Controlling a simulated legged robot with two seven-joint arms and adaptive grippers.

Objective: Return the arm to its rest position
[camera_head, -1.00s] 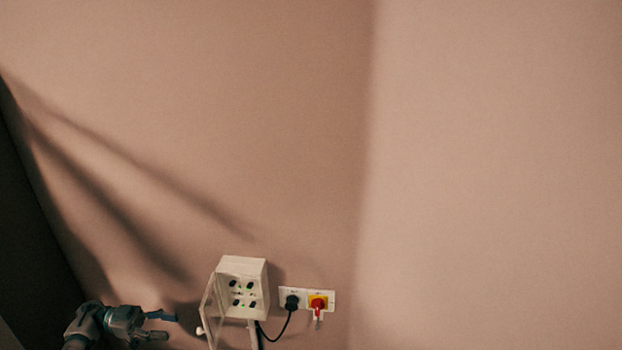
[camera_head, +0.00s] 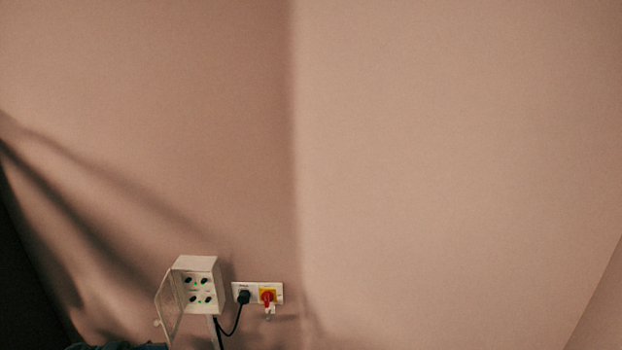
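The fingers of my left gripper cannot be made out there. My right arm and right gripper are not in view.
A white wall box (camera_head: 200,284) with black switches and green lights has its clear door (camera_head: 168,305) swung open to the left. The wall to the right is bare.

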